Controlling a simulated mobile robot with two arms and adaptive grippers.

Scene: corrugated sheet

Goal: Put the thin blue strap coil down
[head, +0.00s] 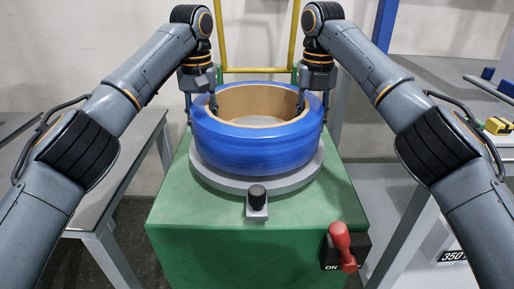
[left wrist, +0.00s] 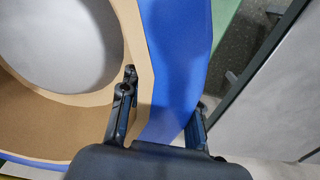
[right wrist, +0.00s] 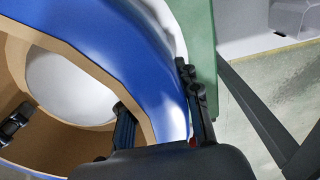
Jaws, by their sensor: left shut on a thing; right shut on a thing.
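The blue strap coil (head: 258,146) is a wide ring with a tan cardboard core. In the head view it is over the round grey plate (head: 260,180) on top of the green machine; I cannot tell whether it rests fully on the plate. My left gripper (head: 201,98) is shut on the coil's left wall, one finger inside the core and one outside, as the left wrist view (left wrist: 160,108) shows. My right gripper (head: 315,98) is shut on the right wall the same way, as the right wrist view (right wrist: 158,105) shows. The outer fingers are mostly hidden in the head view.
The green machine (head: 240,245) has a black knob (head: 257,193) at the front and a red lever (head: 341,245) at its right. A yellow frame (head: 256,70) stands behind. A grey table (head: 95,185) is on the left, shelving (head: 470,85) on the right.

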